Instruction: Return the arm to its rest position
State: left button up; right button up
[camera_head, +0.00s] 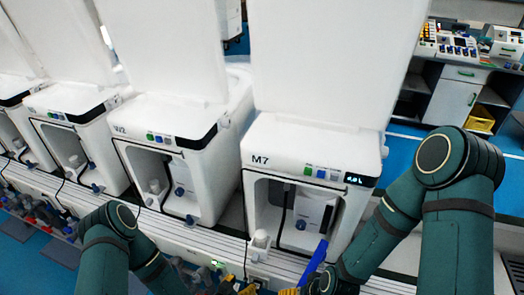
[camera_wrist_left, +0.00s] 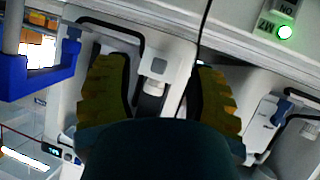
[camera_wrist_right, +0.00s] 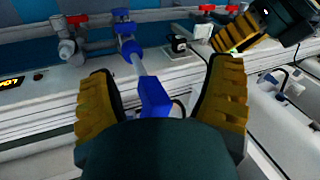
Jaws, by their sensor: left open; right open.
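My left arm (camera_head: 112,245) comes in at the bottom left of the head view, bent low. My left gripper (camera_head: 240,288) is at the bottom edge, partly cut off. In the left wrist view its yellow ridged fingers (camera_wrist_left: 160,95) stand apart with nothing between them. My right arm (camera_head: 425,225) is bent at the lower right of the head view. In the right wrist view my right gripper (camera_wrist_right: 165,95) is open. A blue bar-like part (camera_wrist_right: 155,97) shows between and beyond its fingers, without clear contact.
Red-handled valves (camera_wrist_right: 78,20) line the rail. A workbench (camera_head: 465,80) stands at the back right.

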pick_arm(q)
jog(key=s+a+r+n+g+y, duration=0.2)
jog(key=s+r+n+g, duration=0.3)
jog(key=s+r+g, duration=0.3)
jog(key=shift+s+a+r+n+g+y, duration=0.3)
jog(key=shift+s+a+r+g+y, duration=0.1)
jog(key=shift+a+r+g, duration=0.15)
